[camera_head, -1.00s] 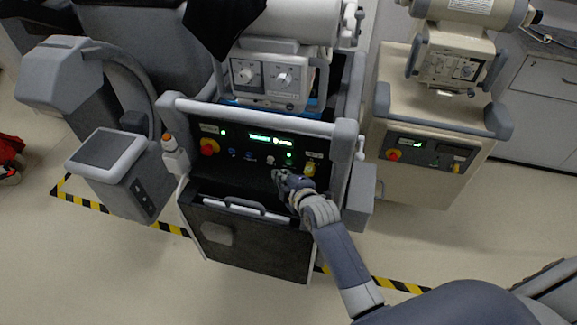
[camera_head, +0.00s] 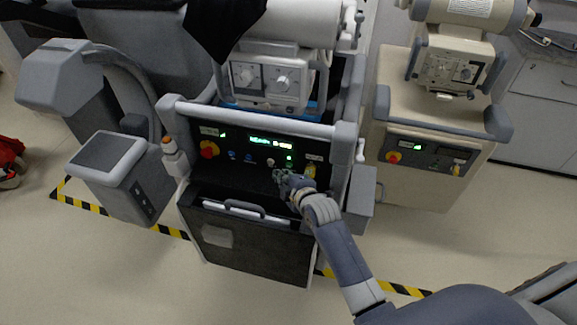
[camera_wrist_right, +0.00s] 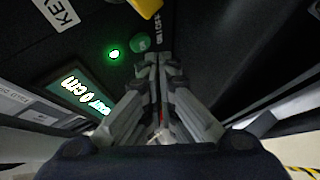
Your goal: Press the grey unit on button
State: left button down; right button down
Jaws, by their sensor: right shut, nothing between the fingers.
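The grey unit (camera_head: 262,212) stands mid-picture in the head view, with a black control panel (camera_head: 233,172) below its grey handle bar. The panel carries a red knob, a lit green display (camera_head: 271,142), small blue buttons and a yellow key switch. In the right wrist view a round green button (camera_wrist_right: 140,42) sits beside a bright green light (camera_wrist_right: 113,54), near the display (camera_wrist_right: 86,97). My right gripper (camera_head: 279,175) is shut and empty, just in front of the panel below the green lights. Its closed fingertips (camera_wrist_right: 152,58) point just below the green button; contact cannot be told. My left gripper is out of view.
A beige unit (camera_head: 428,185) with a similar panel stands to the right. A grey pedestal with a screen (camera_head: 107,153) stands at the left. Yellow-black floor tape (camera_head: 400,286) runs around the carts. A drawer handle (camera_head: 243,208) sits below the panel.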

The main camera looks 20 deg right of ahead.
jog(key=shift+w, duration=0.1)
dwell(0.6)
jog(key=shift+w+d, duration=0.25)
jog(key=shift+w+d, duration=0.25)
jog(key=shift+w, duration=0.15)
dwell(0.7)
jog(key=shift+s+a, duration=0.1)
jog(key=shift+s+a+p, duration=0.4)
jog(key=shift+s+p, duration=0.25)
jog(key=shift+p, duration=0.05)
jog(key=shift+s, duration=0.1)
jog(key=shift+s+a+p, duration=0.25)
jog(key=shift+p, duration=0.1)
jog(key=s+a+p, duration=0.2)
jog(key=s, duration=0.1)
jog(key=shift+s+a, duration=0.15)
jog(key=shift+s, duration=0.05)
